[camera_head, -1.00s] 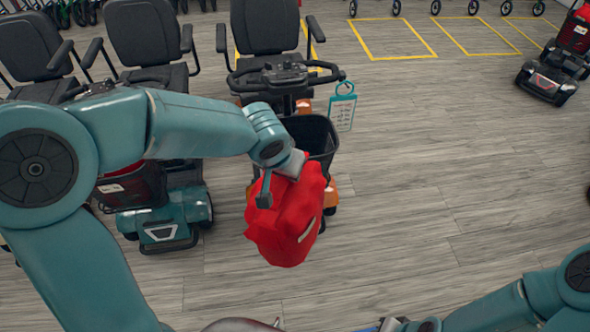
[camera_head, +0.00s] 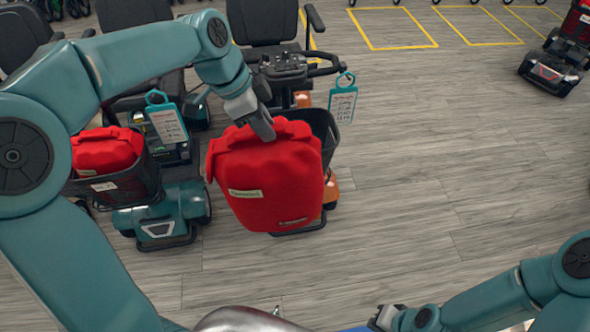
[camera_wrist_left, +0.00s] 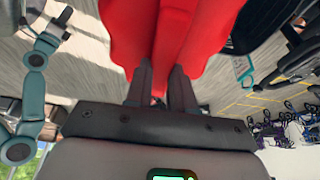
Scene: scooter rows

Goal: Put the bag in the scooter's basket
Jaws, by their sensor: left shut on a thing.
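My left gripper (camera_head: 264,128) is shut on the top of a red bag (camera_head: 268,185). The bag hangs below it, with its labelled side facing the head camera. The bag is in front of the orange scooter's black basket (camera_head: 326,134) and hides most of it; only the basket's right part shows. I cannot tell whether bag and basket touch. In the left wrist view the fingers (camera_wrist_left: 160,88) close on the red bag (camera_wrist_left: 165,30), and a dark basket edge (camera_wrist_left: 258,25) is beside it. My right gripper (camera_head: 388,318) is at the bottom edge, its jaws unclear.
A teal scooter (camera_head: 165,215) stands at left, its basket (camera_head: 118,187) holding another red bag (camera_head: 106,150). A hanging tag (camera_head: 342,104) is beside the orange scooter's handlebar (camera_head: 285,66). Another scooter (camera_head: 552,72) is at far right. The floor (camera_head: 440,190) on the right is clear.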

